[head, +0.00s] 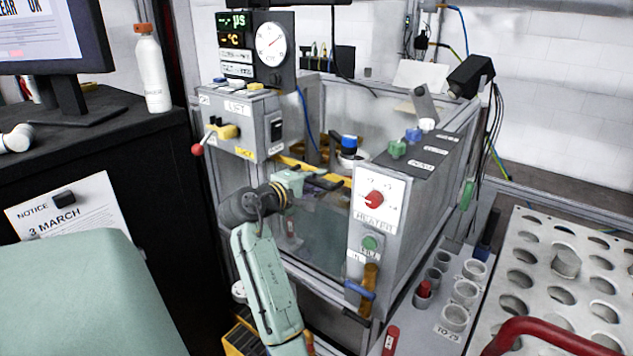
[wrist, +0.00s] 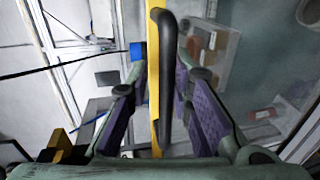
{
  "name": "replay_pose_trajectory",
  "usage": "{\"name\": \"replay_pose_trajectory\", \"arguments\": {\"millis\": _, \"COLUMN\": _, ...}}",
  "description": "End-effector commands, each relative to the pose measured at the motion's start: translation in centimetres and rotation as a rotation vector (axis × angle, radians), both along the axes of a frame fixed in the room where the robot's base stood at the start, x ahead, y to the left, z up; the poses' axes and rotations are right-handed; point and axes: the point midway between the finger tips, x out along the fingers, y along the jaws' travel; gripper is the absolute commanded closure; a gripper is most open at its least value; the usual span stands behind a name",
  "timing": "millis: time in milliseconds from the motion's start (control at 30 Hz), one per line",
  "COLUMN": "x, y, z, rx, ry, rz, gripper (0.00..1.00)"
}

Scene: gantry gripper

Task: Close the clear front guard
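The clear front guard (head: 322,238) is a see-through panel on the front of the grey machine, between the lift box and the heater panel. A yellow strip (head: 292,162) runs along its upper part. In the wrist view the yellow strip (wrist: 155,125) carries a black bar handle (wrist: 167,75). My gripper (head: 312,182) is at the strip, reaching in from the front left. In the wrist view my gripper (wrist: 165,92) has its purple-padded fingers apart, one on each side of the handle and strip. Gaps show on both sides. My wrist hides part of the guard in the head view.
The lift box (head: 240,122) with a red-knobbed lever (head: 198,149) stands left of my arm. The heater panel (head: 378,200) with a red knob stands close on the right. A perforated metal rack (head: 535,262) and a red tube handle (head: 550,328) are at the lower right.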

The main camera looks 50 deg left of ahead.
Motion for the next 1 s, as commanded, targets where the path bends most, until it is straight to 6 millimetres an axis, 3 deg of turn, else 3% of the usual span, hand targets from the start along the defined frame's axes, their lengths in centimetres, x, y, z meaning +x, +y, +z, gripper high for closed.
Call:
{"name": "replay_pose_trajectory", "arguments": {"millis": 167, "x": -2.1, "y": -0.4, "z": 0.4, "rx": 0.001, "ry": -0.001, "rz": 0.004, "gripper": 0.80}}
{"name": "replay_pose_trajectory", "arguments": {"millis": 400, "x": -7.0, "y": -1.6, "z": 1.5, "rx": 0.002, "ry": -0.001, "rz": 0.004, "gripper": 0.80}}
{"name": "replay_pose_trajectory", "arguments": {"millis": 600, "x": -10.1, "y": -2.3, "z": 2.2, "rx": 0.001, "ry": -0.002, "rz": 0.003, "gripper": 0.80}}
{"name": "replay_pose_trajectory", "arguments": {"millis": 1000, "x": -11.3, "y": -2.7, "z": 2.4, "rx": 0.000, "ry": -0.001, "rz": 0.000, "gripper": 0.80}}
